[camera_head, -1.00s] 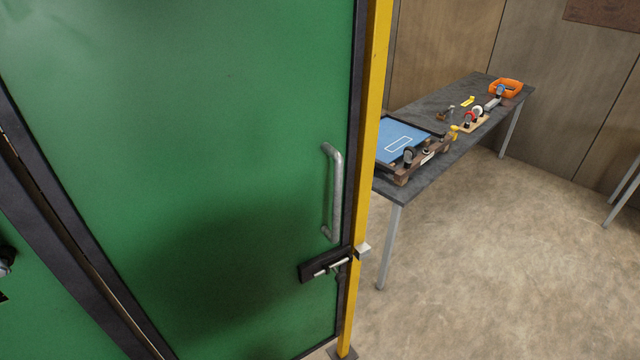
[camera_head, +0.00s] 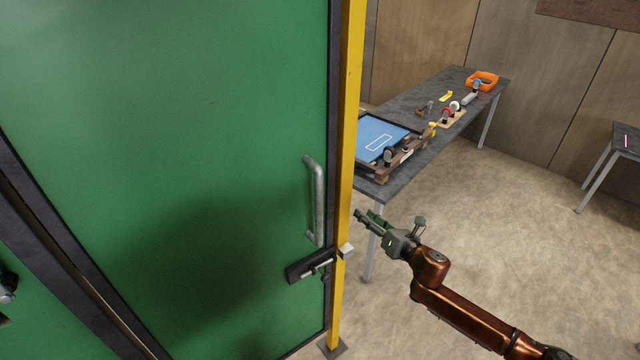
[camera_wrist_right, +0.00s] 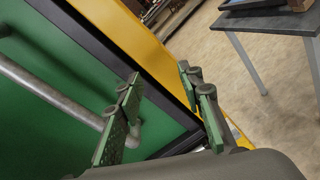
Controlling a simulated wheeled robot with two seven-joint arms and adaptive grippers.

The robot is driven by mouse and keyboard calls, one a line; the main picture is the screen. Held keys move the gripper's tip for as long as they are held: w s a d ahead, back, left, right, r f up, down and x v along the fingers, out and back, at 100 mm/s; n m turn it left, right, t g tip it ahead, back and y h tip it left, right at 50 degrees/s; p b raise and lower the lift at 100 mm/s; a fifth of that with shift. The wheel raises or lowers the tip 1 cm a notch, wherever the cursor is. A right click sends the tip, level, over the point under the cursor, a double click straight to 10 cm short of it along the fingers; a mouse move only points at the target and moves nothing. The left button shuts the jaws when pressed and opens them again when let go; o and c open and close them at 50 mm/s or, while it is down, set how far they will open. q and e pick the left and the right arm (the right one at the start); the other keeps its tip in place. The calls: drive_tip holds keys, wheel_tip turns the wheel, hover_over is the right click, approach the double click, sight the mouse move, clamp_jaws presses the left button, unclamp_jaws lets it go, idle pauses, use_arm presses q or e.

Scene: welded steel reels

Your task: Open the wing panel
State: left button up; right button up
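The green wing panel (camera_head: 190,110) fills the left of the head view, apparently closed against a yellow post (camera_head: 350,120). A grey bar handle (camera_head: 317,200) stands upright near its right edge; the handle also runs across the left of the right wrist view (camera_wrist_right: 50,86). Below it is a dark latch (camera_head: 308,268) with a metal bolt, next to a pale catch (camera_head: 346,251) on the post. My right gripper (camera_head: 362,220) is right of the post, apart from the handle. Its green-padded fingers are open and empty in the wrist view (camera_wrist_right: 165,105).
A dark table (camera_head: 435,95) stands behind the post, with a blue board (camera_head: 380,140), small parts and an orange bin (camera_head: 482,80). Another table (camera_head: 625,140) is at the right edge. The floor (camera_head: 510,220) between is clear.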

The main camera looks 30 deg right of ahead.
sight(322, 191)
drive_tip(key=s+a+r+n+y+p, duration=0.1)
drive_tip(key=s+a+r+n+y, duration=0.3)
drive_tip(key=a+r+n, duration=0.7)
drive_tip(key=w+a+r+m, duration=0.1)
drive_tip(key=w, duration=0.1)
drive_tip(key=w+a+r+p, duration=0.1)
drive_tip(key=w, duration=0.1)
drive_tip(key=w+a+r+m+p, duration=0.1)
drive_tip(key=w+a, duration=0.1)
drive_tip(key=shift+w+r+m, duration=0.2)
drive_tip(key=shift+w+m, duration=0.1)
drive_tip(key=shift+w+a+f, duration=0.1)
drive_tip(key=shift+w+f, duration=0.05)
drive_tip(key=shift+w, duration=0.25)
clamp_jaws()
